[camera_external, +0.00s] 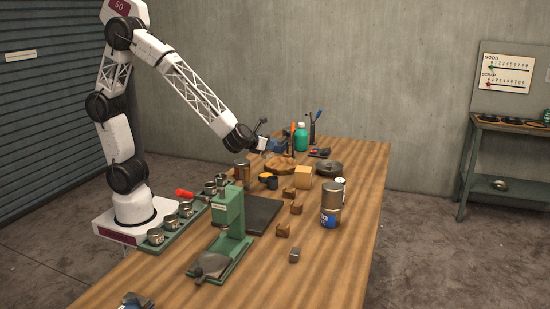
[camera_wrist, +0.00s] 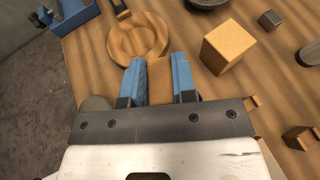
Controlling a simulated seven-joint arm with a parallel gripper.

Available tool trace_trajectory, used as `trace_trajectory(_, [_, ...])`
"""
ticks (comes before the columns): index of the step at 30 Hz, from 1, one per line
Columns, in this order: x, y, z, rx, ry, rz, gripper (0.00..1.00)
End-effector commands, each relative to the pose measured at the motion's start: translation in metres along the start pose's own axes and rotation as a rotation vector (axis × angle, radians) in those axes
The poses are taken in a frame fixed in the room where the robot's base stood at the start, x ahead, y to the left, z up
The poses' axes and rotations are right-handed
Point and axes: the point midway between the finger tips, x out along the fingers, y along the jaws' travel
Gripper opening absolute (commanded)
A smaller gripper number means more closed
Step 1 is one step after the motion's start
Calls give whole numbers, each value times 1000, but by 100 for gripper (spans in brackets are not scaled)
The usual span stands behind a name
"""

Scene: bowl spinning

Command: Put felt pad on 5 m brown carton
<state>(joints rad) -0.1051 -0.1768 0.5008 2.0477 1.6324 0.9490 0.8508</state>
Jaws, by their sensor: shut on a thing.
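My gripper (camera_external: 277,147) is above the far part of the wooden table, close to a round wooden dish. In the wrist view its two blue fingers (camera_wrist: 159,61) are shut on a flat tan piece (camera_wrist: 159,82), which looks like the felt pad. The fingers cover its sides, and I cannot make it out in the external view. The brown carton (camera_external: 303,178) is a small light-brown box standing on the table, right of and nearer than my gripper. In the wrist view the carton (camera_wrist: 228,47) is to the right of the fingers, apart from them, with its top bare.
The round wooden dish (camera_wrist: 137,39) lies just beyond the fingers. Small brown blocks (camera_external: 289,193), stacked tins (camera_external: 331,203), a dark round dish (camera_external: 329,168) and a green bottle (camera_external: 301,137) stand around. A green press (camera_external: 232,225) is nearer the camera.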

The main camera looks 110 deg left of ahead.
Motion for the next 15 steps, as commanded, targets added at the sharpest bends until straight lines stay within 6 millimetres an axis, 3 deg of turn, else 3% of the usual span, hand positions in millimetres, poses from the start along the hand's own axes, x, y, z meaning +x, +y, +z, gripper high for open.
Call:
trace_trajectory(7, [10,-12,2,1,1,1,2])
trace_trajectory(15, [32,-39,8,0,0,0,2])
